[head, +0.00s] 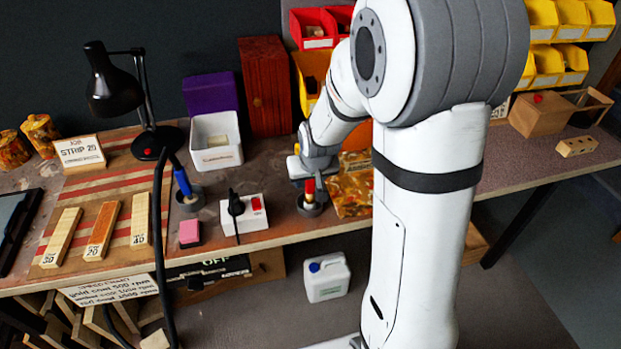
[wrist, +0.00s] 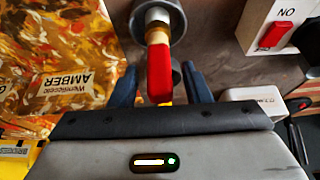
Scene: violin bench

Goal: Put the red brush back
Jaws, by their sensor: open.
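The red brush (head: 310,186) stands upright in a round grey holder (head: 310,210) near the bench's front edge. In the wrist view the red handle (wrist: 159,72) points toward my gripper, and its pale lower part meets the grey holder (wrist: 170,8). My gripper (wrist: 158,76) is open, with one dark blue finger on each side of the handle. No finger clearly touches it. In the head view my gripper (head: 308,176) is at the brush's top, partly hidden by my arm.
A switch box (head: 243,214) with a red button is left of the holder. A blue-handled brush (head: 183,183) stands in another holder further left. An amber-patterned packet (head: 352,190) lies close on the right. A white bin (head: 216,141) and wooden box (head: 266,88) stand behind.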

